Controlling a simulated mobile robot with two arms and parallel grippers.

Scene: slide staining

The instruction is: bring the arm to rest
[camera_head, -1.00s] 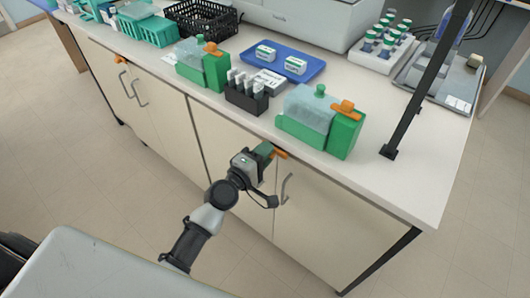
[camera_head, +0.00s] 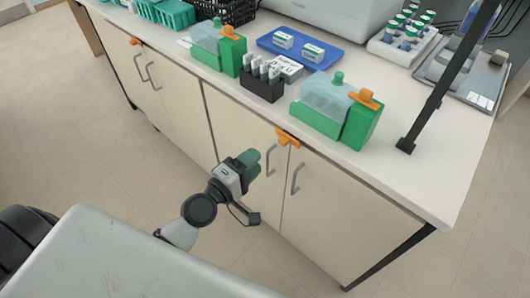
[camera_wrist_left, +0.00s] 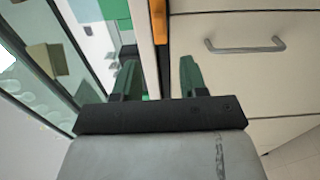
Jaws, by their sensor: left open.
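My left gripper (camera_head: 252,161) is in front of the cabinet doors, below the counter edge. Its green fingers are open and apart in the left wrist view (camera_wrist_left: 158,78), with nothing held between them. An orange latch (camera_head: 287,138) sits at the top of the doors, up and right of the gripper in the head view. Part of an orange piece (camera_wrist_left: 161,28) also shows beyond the fingers in the left wrist view. My right gripper is in neither view.
The white counter (camera_head: 450,170) carries two green-based tanks, one at its front (camera_head: 335,108), a black slide rack (camera_head: 262,82) and a blue tray (camera_head: 326,58). Door handles (camera_head: 296,178) stick out beside my gripper. The floor (camera_head: 95,165) in front is clear.

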